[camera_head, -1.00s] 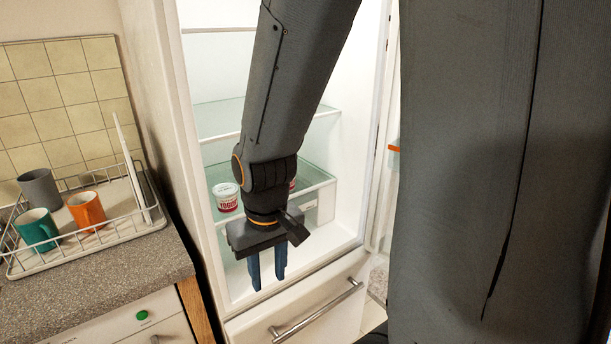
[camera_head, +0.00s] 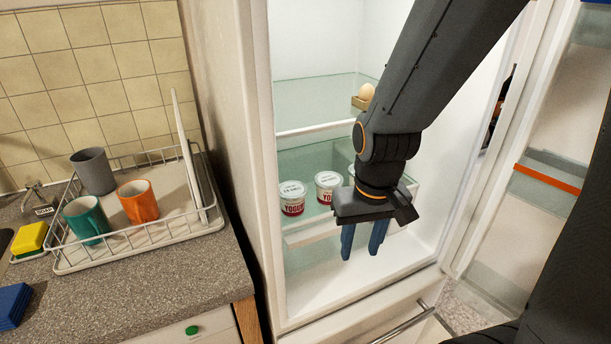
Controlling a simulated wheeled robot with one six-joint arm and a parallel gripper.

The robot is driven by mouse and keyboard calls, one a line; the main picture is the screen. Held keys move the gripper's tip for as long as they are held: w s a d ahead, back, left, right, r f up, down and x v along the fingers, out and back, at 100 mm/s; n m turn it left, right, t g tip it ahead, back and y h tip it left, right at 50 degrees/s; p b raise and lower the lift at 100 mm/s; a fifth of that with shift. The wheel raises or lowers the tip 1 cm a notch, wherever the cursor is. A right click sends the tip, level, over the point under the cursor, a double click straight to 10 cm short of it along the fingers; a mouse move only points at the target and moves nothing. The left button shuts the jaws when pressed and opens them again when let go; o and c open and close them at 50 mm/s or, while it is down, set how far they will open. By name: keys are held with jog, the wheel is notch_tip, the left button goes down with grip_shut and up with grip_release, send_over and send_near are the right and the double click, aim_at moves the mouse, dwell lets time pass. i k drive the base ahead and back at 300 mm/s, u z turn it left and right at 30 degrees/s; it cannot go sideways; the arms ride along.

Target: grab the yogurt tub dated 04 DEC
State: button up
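Two white yogurt tubs with red lettering stand on a glass fridge shelf (camera_head: 300,233): a left tub (camera_head: 292,198) and a middle tub (camera_head: 328,187). A third tub (camera_head: 352,172) shows only as a sliver behind my wrist. The lids carry small dark print that is too small to read, so I cannot tell which is dated 04 DEC. My gripper (camera_head: 363,252) points down in front of the shelf, to the right of the two clear tubs. Its two blue fingers are apart with nothing between them.
The fridge (camera_head: 232,120) stands open, its door (camera_head: 550,190) on the right. An egg (camera_head: 367,92) sits on the shelf above. A drawer handle (camera_head: 405,325) is below. On the left counter a dish rack (camera_head: 150,238) holds several mugs. The space below the tub shelf is clear.

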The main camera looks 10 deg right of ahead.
aim_at(326, 181)
jog(key=u, duration=0.65)
jog(key=k, duration=1.05)
jog(key=z, duration=0.65)
jog(key=i, duration=0.5)
